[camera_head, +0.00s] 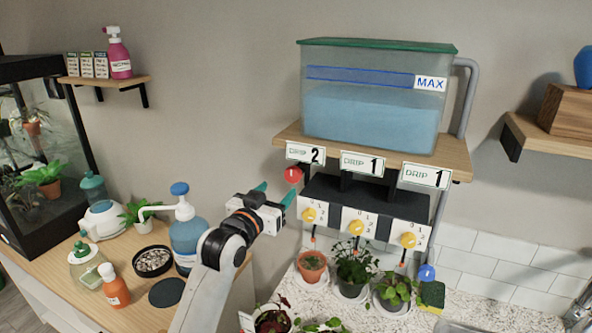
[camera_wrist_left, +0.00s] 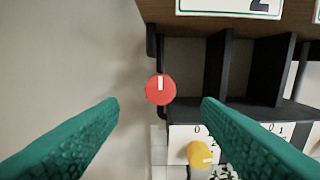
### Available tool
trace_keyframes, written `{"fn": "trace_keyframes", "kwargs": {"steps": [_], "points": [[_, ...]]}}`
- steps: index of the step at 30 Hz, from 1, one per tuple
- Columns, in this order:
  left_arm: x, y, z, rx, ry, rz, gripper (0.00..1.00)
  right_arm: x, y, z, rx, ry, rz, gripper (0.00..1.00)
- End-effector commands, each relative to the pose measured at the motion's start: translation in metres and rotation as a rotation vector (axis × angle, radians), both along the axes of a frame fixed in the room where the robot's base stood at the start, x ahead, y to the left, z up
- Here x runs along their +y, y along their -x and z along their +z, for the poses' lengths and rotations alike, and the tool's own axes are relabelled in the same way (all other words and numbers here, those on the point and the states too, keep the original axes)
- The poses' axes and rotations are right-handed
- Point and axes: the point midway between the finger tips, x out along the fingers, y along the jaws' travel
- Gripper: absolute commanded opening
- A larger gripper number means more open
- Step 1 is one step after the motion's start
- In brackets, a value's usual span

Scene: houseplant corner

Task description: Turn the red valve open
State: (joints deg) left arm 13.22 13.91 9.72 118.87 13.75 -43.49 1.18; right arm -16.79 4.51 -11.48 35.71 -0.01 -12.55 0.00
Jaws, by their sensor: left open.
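The red valve (camera_head: 293,175) is a round knob at the left end of the black drip unit, below the water tank's shelf. In the left wrist view the red valve (camera_wrist_left: 160,89) faces the camera, its white mark pointing straight up. My left gripper (camera_head: 275,190) is open, with green fingers, just left of and below the valve in the head view. In the wrist view the valve lies ahead, between the two fingers (camera_wrist_left: 160,110), and nothing is between the fingertips. No contact shows. My right gripper is not in view.
The water tank (camera_head: 370,110) stands on a wooden shelf (camera_head: 455,165). Below are yellow dials (camera_head: 355,227) and a blue knob (camera_head: 426,272). Potted plants (camera_head: 312,264) stand on the counter. A blue pump bottle (camera_head: 187,235) stands on the wooden table behind my left arm.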

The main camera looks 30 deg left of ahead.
Motion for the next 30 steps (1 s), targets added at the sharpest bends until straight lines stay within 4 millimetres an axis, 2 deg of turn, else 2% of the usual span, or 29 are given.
{"fn": "trace_keyframes", "kwargs": {"steps": [3,7,15,21,30], "points": [[0.001,-0.023,0.004,0.001,0.003,0.001,0.59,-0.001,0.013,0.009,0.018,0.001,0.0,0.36],[0.003,-0.049,0.004,0.001,0.001,0.0,0.59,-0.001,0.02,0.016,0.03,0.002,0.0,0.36],[0.005,-0.09,0.002,0.0,0.001,0.0,0.59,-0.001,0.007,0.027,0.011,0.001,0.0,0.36],[0.006,-0.102,0.001,-0.001,0.0,0.0,0.59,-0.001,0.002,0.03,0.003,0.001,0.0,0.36],[0.006,-0.103,0.0,0.0,0.0,0.0,0.57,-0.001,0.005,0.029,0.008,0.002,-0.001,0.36]]}}
